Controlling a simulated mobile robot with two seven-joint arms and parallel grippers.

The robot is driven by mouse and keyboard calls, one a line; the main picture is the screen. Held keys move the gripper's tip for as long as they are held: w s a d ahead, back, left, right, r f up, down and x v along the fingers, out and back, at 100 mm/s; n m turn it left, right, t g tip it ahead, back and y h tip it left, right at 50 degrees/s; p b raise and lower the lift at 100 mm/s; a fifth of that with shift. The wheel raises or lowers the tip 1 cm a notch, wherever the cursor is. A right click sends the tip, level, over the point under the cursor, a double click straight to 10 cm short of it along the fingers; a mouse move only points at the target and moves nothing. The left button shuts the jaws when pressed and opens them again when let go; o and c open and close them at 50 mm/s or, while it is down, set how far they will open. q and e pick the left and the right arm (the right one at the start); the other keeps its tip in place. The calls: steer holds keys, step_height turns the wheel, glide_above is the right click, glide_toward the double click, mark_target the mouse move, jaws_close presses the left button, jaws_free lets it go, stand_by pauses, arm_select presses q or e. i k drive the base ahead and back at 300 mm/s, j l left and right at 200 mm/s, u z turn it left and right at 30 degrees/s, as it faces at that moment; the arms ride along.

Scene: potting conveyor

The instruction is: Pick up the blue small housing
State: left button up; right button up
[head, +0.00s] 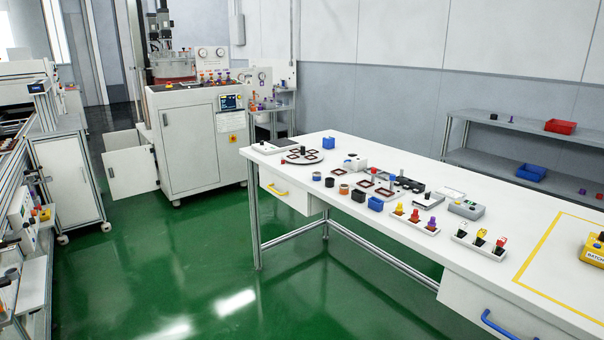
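Several blue pieces are on the white workbench (440,235). A blue open-topped box-shaped piece (375,203) stands at the front edge, right of two black housings. A smaller, low blue piece (316,176) sits further left on the same front edge. Another blue block (328,143) stands at the far left end of the bench, behind a round white plate. I cannot tell for sure which of these is the blue small housing. Neither of my grippers is in view.
Black housings (358,195), an orange-brown ring (344,189) and racks of coloured parts (415,217) crowd the bench. A yellow-taped area (545,235) lies at the right. A white machine cabinet (195,140) stands at back left. Green floor (200,260) is open left of the bench.

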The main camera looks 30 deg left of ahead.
mark_target(317, 176)
steer(key=i+j+u, duration=0.25)
steer(key=i+j, duration=0.45)
steer(key=j, duration=0.15)
steer(key=i+j+u, duration=0.3)
steer(key=i+j, duration=0.4)
